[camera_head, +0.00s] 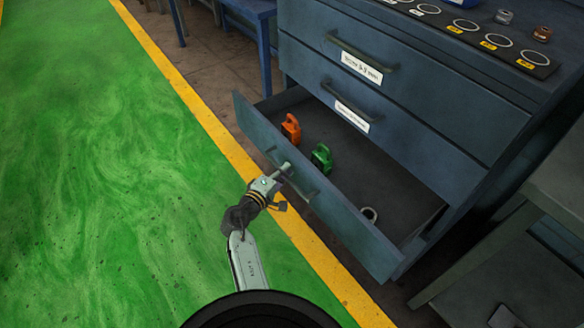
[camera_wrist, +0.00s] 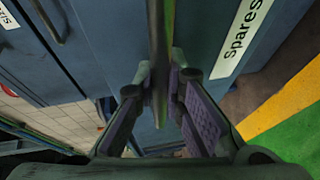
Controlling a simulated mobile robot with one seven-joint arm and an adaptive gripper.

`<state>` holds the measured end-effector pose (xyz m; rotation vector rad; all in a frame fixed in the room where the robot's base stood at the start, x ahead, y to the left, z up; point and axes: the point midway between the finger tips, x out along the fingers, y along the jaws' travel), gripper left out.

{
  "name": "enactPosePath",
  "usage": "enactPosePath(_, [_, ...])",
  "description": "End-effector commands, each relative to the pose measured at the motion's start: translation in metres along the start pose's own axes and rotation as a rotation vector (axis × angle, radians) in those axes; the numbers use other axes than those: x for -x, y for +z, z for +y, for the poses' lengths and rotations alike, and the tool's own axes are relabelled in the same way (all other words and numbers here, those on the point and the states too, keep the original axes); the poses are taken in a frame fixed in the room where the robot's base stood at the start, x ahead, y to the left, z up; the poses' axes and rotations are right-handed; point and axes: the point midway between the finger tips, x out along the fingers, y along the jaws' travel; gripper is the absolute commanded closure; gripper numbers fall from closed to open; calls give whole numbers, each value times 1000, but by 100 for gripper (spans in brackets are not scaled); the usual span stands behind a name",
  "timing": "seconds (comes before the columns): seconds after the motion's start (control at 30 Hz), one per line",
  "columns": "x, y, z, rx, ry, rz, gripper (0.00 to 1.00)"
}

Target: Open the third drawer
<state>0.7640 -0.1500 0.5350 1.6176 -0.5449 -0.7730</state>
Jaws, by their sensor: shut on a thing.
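The third drawer (camera_head: 352,228) of the blue cabinet stands pulled out, with its inside showing. Its front also shows in the wrist view, with a white label reading "Spares" (camera_wrist: 243,38). My gripper (camera_head: 284,168) is at the outer face of this drawer's front. In the wrist view my gripper (camera_wrist: 160,82) has its fingers closed around the dark bar handle (camera_wrist: 158,30). The handle is partly hidden by the fingers in the head view.
The upper two drawers, first (camera_head: 450,90) and second (camera_head: 430,145), are shut. A dark strip with several rings (camera_head: 458,25) lies on the cabinet top. A grey bench (camera_head: 490,245) stands at right. Green floor (camera_head: 110,180) with a yellow line is clear at left.

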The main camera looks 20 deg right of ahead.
Motion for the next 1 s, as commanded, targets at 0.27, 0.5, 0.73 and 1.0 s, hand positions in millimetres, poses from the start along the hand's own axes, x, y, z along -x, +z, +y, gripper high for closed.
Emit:
enactPosePath(0.27, [45,-19,-12,-1,-2,3,100])
enactPosePath(0.5, [75,-31,-18,-1,-1,2,100])
enactPosePath(0.73, [91,-38,-21,-1,0,1,100])
enactPosePath(1.0, [96,-40,-21,-2,0,0,100])
